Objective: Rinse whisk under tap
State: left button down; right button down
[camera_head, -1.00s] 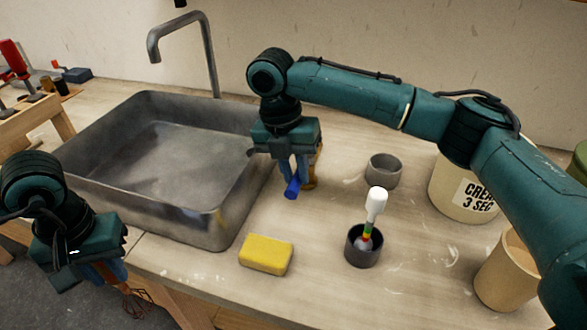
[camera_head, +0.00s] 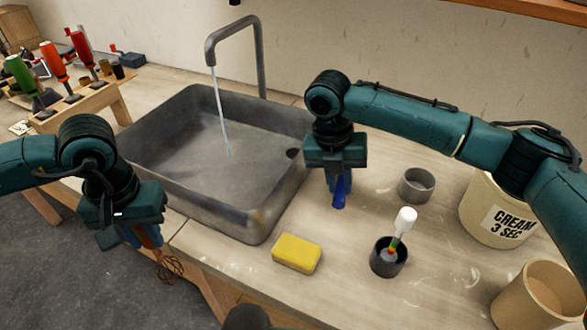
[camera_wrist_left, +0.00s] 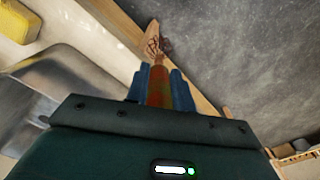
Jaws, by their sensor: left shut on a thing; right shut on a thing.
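My left gripper (camera_head: 148,240) is shut on the reddish-brown handle of the whisk (camera_head: 168,266), outside the sink's near left side. In the left wrist view the handle is between the blue fingers (camera_wrist_left: 160,82), and the wire loops (camera_wrist_left: 155,43) point away over the floor. The grey tap (camera_head: 259,62) stands behind the sink (camera_head: 205,213). A thin water stream (camera_head: 222,120) falls from its spout into the basin. My right gripper (camera_head: 339,182) is shut on a blue piece (camera_head: 339,194) right of the sink; its shape is mostly hidden.
A yellow sponge (camera_head: 297,253) lies on the worktop (camera_head: 345,285). A grey cup (camera_head: 417,186), a labelled tub (camera_head: 492,212) and a tan pot (camera_head: 540,293) stand right. A tool rack (camera_head: 85,105) is left.

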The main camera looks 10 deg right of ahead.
jog(key=c, duration=1.3)
grip_release()
jog(key=shift+r, duration=0.1)
notch_tip(320, 180, up, 12)
jog(key=a, duration=0.2)
jog(key=shift+w+a+f, duration=0.15)
jog(key=shift+w+f, duration=0.05)
jog(key=shift+w, duration=0.2)
